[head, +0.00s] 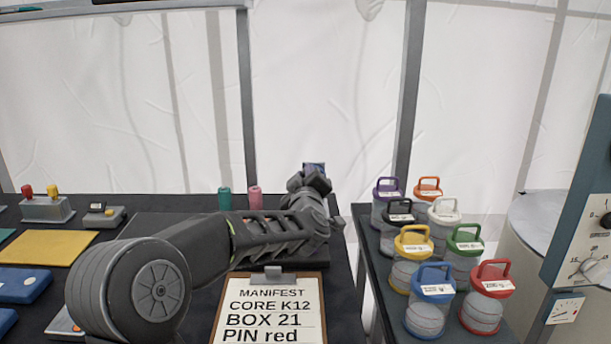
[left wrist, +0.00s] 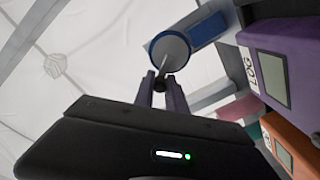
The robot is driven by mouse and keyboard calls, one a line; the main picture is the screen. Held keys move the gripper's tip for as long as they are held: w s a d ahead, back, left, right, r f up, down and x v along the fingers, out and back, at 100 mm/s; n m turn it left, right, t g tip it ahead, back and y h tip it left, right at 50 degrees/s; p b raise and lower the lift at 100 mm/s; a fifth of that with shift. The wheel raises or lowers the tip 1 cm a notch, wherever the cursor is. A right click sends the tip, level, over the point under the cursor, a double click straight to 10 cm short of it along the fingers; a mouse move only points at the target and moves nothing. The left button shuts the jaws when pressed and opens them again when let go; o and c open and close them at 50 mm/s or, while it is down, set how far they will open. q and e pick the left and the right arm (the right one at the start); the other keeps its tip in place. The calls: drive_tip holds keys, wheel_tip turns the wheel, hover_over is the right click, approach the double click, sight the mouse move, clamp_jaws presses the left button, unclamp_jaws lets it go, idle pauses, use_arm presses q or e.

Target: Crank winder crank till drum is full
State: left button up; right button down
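The winder shows best in the left wrist view: a blue round drum or hub (left wrist: 196,38) with a grey crank arm (left wrist: 170,50) across its face and a dark crank knob (left wrist: 159,84) at the arm's lower end. My left gripper (left wrist: 160,88) has its two fingers on either side of the knob and looks closed on it. In the head view, my left gripper (head: 312,182) hides most of the winder; only a small blue patch (head: 315,167) shows behind it. How full the drum is cannot be seen. My right gripper is not in view.
A manifest clipboard (head: 270,307) lies in front of my left arm. Teal (head: 225,199) and pink (head: 255,198) cylinders stand behind it. Several lidded canisters (head: 414,243) fill the right table. Purple (left wrist: 285,65) and orange (left wrist: 290,150) labelled boxes show beside the left wrist.

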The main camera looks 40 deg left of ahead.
use_arm(q)
clamp_jaws()
idle(0.3)
drive_tip(key=w+d+m+p, duration=0.1)
drive_tip(key=m+p, duration=0.4)
drive_tip(key=m, duration=0.2)
drive_tip(key=w+d+f+m+p, duration=0.1)
drive_tip(key=d+m+p, duration=0.1)
drive_tip(key=m+p, duration=0.4)
drive_tip(key=w+d+m+p, duration=0.1)
drive_tip(key=d+m+p, duration=0.1)
drive_tip(key=m+p, duration=0.4)
drive_tip(key=shift+w+f+m, duration=0.15)
drive_tip(key=shift+f+m, duration=0.05)
drive_tip(key=shift+m, duration=0.4)
drive_tip(key=shift+w+f+m, duration=0.15)
drive_tip(key=shift+f+m, duration=0.05)
drive_tip(key=shift+m, duration=0.4)
drive_tip(key=shift+f+m+p, duration=0.5)
drive_tip(key=shift+m+p, duration=0.1)
drive_tip(key=shift+m, duration=0.6)
